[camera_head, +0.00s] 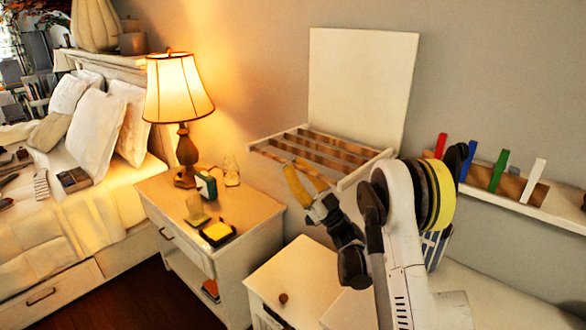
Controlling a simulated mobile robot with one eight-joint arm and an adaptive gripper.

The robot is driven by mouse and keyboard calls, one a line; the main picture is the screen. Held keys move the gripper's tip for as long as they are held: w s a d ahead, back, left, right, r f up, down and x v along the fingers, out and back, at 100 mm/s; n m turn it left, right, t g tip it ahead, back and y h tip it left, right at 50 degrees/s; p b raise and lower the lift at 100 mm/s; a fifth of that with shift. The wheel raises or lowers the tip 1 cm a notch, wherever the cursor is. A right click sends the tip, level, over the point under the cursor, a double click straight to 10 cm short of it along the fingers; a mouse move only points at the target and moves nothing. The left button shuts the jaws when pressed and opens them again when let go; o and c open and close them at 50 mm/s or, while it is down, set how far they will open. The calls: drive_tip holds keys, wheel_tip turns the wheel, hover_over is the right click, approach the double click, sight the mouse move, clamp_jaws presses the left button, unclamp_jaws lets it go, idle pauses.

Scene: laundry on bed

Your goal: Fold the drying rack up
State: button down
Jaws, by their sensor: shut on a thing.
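The drying rack (262,149) is mounted on the wall, with a tall white back panel (362,85) standing upright. Its white frame with several brown wooden bars is folded down and sticks out from the wall, roughly level. My gripper (301,172) has yellow fingers and reaches up to the rack's front rail from the near side. Its fingers are shut on the rack at about the middle of the front rail. The exact contact is partly hidden by the fingers. My arm hides part of the rack's surroundings at the right.
A nightstand (160,199) with a lit lamp (178,90) and small items stands left of the rack. A white cabinet (300,270) is below. A white peg rail (560,212) with coloured pegs is at right. The bed (100,222) is far left.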

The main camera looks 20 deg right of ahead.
drive_tip(key=w+d+r+m+t+h+p, duration=0.1)
drive_tip(key=w+d+r+m+h+p, duration=0.25)
drive_tip(key=r+m+h+p, duration=0.35)
drive_tip(key=w+d+r+m+t+h+p, duration=0.2)
drive_tip(key=d+r+m+h, duration=0.35)
drive_tip(key=r+m, duration=0.35)
drive_tip(key=w+d+r+m+t+h+p, duration=0.1)
drive_tip(key=w+d+r+m+h+p, duration=0.2)
drive_tip(key=r+m+h+p, duration=0.35)
drive_tip(key=shift+w+d+r+m+g+h+p, duration=0.2)
drive_tip(key=shift+w+d+r+m+g+h, duration=0.15)
drive_tip(key=shift+w+d+r+m, duration=0.85)
drive_tip(key=shift+w+d+r+m+g+h+p, duration=0.15)
drive_tip(key=shift+w+d+r+m+g+h, duration=0.4)
drive_tip(key=shift+d, duration=1.3)
drive_tip(key=shift+w+d+r+m+g+h+p, duration=0.2)
drive_tip(key=shift+w+d+r+m, duration=0.55)
drive_tip(key=shift+w+d, duration=0.6)
drive_tip(key=shift+s+d+r, duration=0.1)
drive_tip(key=shift+s+d, duration=0.05)
drive_tip(key=shift+s, duration=0.05)
drive_tip(key=c, duration=1.5)
unclamp_jaws()
drive_tip(key=shift+n, duration=0.25)
drive_tip(key=shift+o, duration=0.2)
